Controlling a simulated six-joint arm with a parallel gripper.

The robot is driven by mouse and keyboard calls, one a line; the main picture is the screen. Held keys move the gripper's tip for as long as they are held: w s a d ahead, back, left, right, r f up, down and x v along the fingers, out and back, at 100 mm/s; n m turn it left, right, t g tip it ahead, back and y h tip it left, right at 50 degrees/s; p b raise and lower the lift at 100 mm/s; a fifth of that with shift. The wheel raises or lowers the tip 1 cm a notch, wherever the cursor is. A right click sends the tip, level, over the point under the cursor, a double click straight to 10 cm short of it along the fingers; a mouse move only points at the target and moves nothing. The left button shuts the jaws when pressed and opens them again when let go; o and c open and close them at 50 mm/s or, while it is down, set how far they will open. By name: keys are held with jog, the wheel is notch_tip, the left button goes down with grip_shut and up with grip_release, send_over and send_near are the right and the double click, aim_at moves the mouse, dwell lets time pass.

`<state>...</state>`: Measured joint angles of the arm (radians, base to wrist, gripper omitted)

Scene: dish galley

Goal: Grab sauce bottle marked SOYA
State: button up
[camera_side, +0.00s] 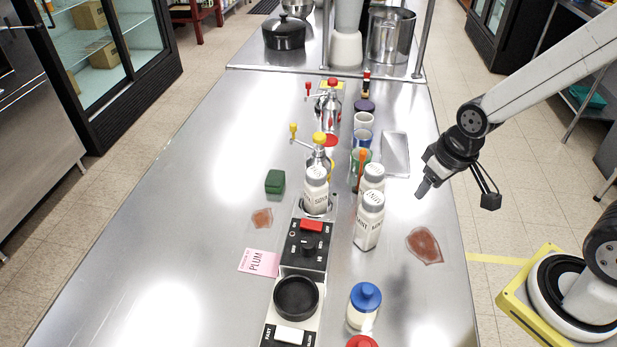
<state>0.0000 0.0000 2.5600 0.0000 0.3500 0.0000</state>
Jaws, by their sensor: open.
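Three white bottles with grey caps stand near the middle of the steel counter. One bottle (316,193) stands at the far end of the black control panel; its lettering looks like SOYA but is too small to be sure. A second bottle (368,222) stands to its right and nearer, with dark lettering I cannot read for certain. A third bottle (372,176) is just behind the second and partly hidden by it. My gripper (457,193) is open and empty, to the right of the bottles near the counter's right edge, apart from all of them.
A blue-capped jar (364,304) is in front. A green block (275,181) sits left; the left counter is mostly clear.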

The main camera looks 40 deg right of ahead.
jog(key=o, duration=0.6)
jog(key=shift+c, duration=0.2)
jog(key=shift+r, duration=0.15)
notch_tip(320, 180, up, 4)
jog(key=t, duration=1.2)
send_over(324, 177)
jog(key=s, duration=0.4)
jog(key=shift+w+f, duration=0.1)
jog(key=shift+f, duration=2.4)
